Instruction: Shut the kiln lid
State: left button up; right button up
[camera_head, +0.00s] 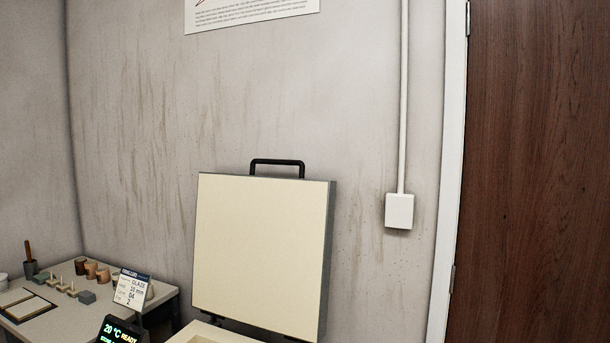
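The kiln lid (260,255) stands raised, near upright, with its cream inner face toward me and a grey edge on its right. A black handle (277,163) sits on its top edge. Part of the kiln body's pale rim (203,333) shows at the bottom edge of the picture; the rest of the kiln is cut off below. Neither of my grippers is in view.
A table (40,327) at the left holds small pots (91,269), tiles and a glaze card (131,290). A display (122,330) reads 20 °C READY. A wall box (399,211) and a brown door (540,170) are at the right.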

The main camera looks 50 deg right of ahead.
aim_at(263, 245)
jog(key=k+l+z, duration=0.1)
jog(key=l, duration=0.35)
jog(key=k+l, duration=0.1)
jog(key=l, duration=0.35)
jog(key=l+z, duration=0.1)
jog(key=l, duration=0.35)
jog(key=i+l+z, duration=0.1)
jog(key=l, duration=0.3)
jog(key=i, duration=0.05)
